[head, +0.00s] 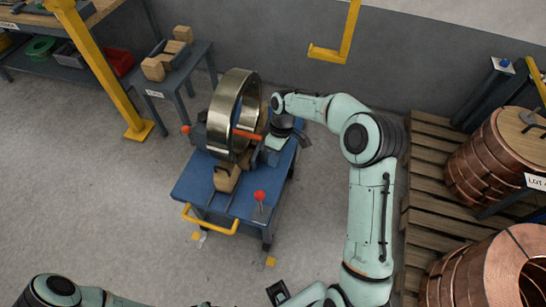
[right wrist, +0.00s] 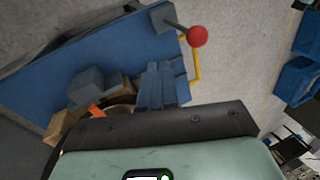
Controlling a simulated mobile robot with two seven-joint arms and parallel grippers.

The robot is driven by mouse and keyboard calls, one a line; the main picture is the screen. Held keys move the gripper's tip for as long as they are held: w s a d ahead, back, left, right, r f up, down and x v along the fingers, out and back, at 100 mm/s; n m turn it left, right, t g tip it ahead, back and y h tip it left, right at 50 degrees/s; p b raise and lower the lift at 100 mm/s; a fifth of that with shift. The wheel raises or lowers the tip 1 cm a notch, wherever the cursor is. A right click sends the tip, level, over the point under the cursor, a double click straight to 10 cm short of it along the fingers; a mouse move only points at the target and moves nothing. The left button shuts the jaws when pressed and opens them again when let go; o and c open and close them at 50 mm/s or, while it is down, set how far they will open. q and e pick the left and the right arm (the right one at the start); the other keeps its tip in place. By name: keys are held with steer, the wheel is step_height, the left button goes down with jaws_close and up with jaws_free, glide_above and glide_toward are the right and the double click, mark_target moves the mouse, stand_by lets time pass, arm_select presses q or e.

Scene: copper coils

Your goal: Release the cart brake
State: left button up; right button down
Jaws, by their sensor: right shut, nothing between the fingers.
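The blue cart (head: 190,188) stands in the middle of the head view, with a yellow push handle (head: 211,222) at its near end. A lever with a red ball knob (head: 259,196) stands up at its near right corner. In the right wrist view the red knob (right wrist: 197,36) shows at the top, on a dark rod. My right gripper (head: 303,137) is shut and empty by the cart's far right side, apart from the knob. Its fingertips are hard to make out.
A large metal ring (head: 223,112) stands on the cart with an orange rod (head: 247,135) across it and a wooden block (head: 227,177) in front. A pallet (head: 425,165) with copper coils (head: 484,160) stands right. A small table (head: 187,75) is behind left. Floor left is clear.

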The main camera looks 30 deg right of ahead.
steer(key=s+a+f, duration=0.2)
steer(key=a+f, duration=0.3)
steer(key=f, duration=0.1)
steer(key=shift+s+f, duration=0.35)
steer(key=shift+f, duration=0.05)
steer(key=shift+a, duration=0.1)
